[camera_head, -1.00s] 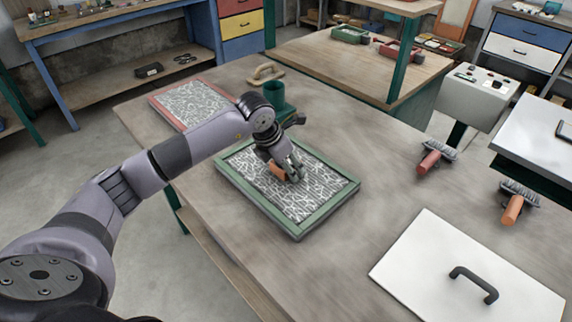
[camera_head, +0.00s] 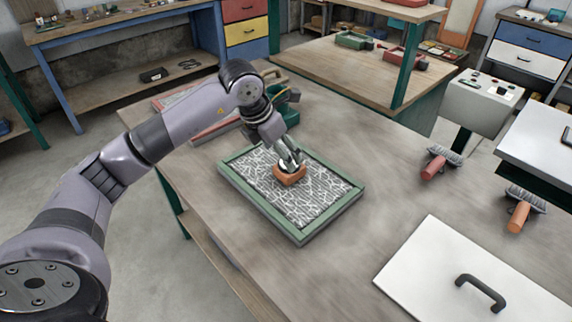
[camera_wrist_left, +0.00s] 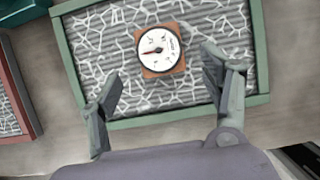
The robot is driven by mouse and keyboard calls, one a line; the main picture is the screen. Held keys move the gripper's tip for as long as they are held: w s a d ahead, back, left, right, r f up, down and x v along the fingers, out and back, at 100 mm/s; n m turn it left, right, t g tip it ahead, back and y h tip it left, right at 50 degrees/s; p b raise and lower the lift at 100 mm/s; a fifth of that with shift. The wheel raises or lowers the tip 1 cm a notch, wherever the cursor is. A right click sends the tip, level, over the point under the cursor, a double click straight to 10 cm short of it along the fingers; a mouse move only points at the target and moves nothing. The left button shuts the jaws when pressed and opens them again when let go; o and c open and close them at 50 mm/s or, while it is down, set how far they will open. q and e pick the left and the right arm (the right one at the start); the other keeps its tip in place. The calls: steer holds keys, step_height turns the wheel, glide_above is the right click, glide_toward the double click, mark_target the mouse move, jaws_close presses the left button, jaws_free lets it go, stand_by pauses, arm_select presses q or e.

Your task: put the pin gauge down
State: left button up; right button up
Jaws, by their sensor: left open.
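The pin gauge (camera_head: 290,176) is an orange block with a round white dial. In the left wrist view the pin gauge (camera_wrist_left: 160,50) lies face up on the fibre-patterned panel in the green frame (camera_head: 304,237). My left gripper (camera_head: 291,160) is just above the gauge in the head view and hides part of it. In the left wrist view my left gripper (camera_wrist_left: 165,85) has its fingers spread wide, with the gauge beyond the fingertips and clear of both. The green frame (camera_wrist_left: 262,50) also shows there. My right gripper is not in view.
A red-framed panel (camera_head: 172,99) lies behind my left arm, near a green cup (camera_head: 289,115). Two orange-handled brushes (camera_head: 432,168) (camera_head: 519,216) lie at the right. A white board with a black handle (camera_head: 425,262) lies at the front right. Bare table lies between.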

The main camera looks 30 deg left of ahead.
arm_select(q)
steer(key=v, duration=0.3)
steer(key=shift+s+r, duration=0.1)
steer(key=shift+r, duration=0.15)
